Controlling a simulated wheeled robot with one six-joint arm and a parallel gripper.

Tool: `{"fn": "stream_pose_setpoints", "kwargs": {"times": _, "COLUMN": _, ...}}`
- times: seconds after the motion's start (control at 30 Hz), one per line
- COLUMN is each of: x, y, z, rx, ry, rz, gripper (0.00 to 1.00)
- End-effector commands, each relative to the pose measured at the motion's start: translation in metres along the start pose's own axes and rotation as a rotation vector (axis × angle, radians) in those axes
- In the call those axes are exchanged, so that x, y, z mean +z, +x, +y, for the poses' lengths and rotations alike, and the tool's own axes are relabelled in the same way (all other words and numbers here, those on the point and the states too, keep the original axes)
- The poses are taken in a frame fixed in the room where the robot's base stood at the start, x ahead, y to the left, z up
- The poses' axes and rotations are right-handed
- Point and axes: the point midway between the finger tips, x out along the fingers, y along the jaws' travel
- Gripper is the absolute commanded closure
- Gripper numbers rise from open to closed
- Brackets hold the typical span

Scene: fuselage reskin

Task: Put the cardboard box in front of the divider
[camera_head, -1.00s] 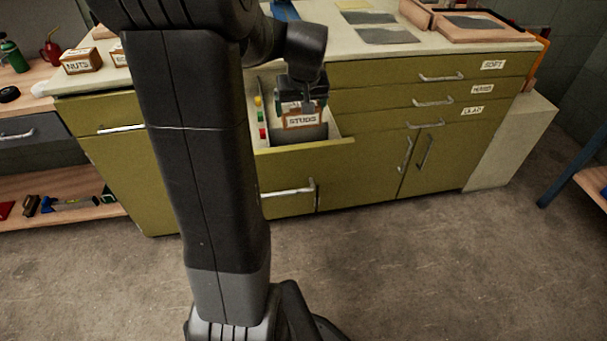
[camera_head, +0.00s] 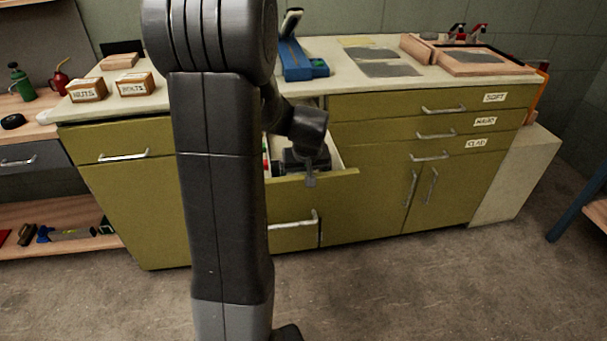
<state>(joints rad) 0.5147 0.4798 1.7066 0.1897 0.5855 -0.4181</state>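The open drawer (camera_head: 335,174) sticks out of the olive cabinet, left of its middle. My gripper (camera_head: 304,160) is lowered into this drawer, behind its front panel. My own wrist and arm cover most of it, so its fingers do not show. The cardboard box labelled STUDS is not visible now; it is hidden by my wrist or the drawer front. The divider inside the drawer cannot be made out either. I cannot tell whether the gripper still holds the box.
Boxes labelled NUTS (camera_head: 87,90) and BOLTS (camera_head: 135,84) stand on the counter at left. A blue tool (camera_head: 298,62) and grey sheets (camera_head: 385,62) lie on the countertop. Closed drawers and doors (camera_head: 420,190) are on the right. The floor in front is clear.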

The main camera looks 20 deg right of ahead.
Motion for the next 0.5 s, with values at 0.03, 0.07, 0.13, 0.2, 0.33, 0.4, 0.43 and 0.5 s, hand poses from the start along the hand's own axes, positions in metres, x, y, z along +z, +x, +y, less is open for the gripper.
{"fn": "stream_pose_setpoints", "kwargs": {"times": 0.03, "x": -0.0013, "y": -0.0015, "z": 0.0002, "rx": 0.001, "ry": 0.000, "rz": 0.003, "gripper": 0.51}}
{"fn": "stream_pose_setpoints", "kwargs": {"times": 0.07, "x": -0.0013, "y": -0.0017, "z": 0.0002, "rx": 0.001, "ry": 0.000, "rz": 0.003, "gripper": 0.51}}
{"fn": "stream_pose_setpoints", "kwargs": {"times": 0.13, "x": -0.0013, "y": -0.0017, "z": 0.0002, "rx": 0.001, "ry": 0.000, "rz": 0.003, "gripper": 0.51}}
{"fn": "stream_pose_setpoints", "kwargs": {"times": 0.2, "x": -0.0009, "y": -0.0006, "z": 0.0002, "rx": 0.001, "ry": 0.000, "rz": 0.003, "gripper": 0.51}}
{"fn": "stream_pose_setpoints", "kwargs": {"times": 0.33, "x": 0.0004, "y": 0.0015, "z": 0.0000, "rx": 0.000, "ry": 0.000, "rz": 0.001, "gripper": 0.06}}
{"fn": "stream_pose_setpoints", "kwargs": {"times": 0.4, "x": 0.0004, "y": 0.0013, "z": 0.0000, "rx": 0.000, "ry": 0.000, "rz": 0.001, "gripper": 0.00}}
{"fn": "stream_pose_setpoints", "kwargs": {"times": 0.43, "x": 0.0004, "y": 0.0013, "z": 0.0000, "rx": 0.000, "ry": 0.000, "rz": 0.001, "gripper": 0.00}}
{"fn": "stream_pose_setpoints", "kwargs": {"times": 0.5, "x": 0.0004, "y": 0.0013, "z": 0.0000, "rx": 0.000, "ry": 0.000, "rz": 0.001, "gripper": 0.00}}
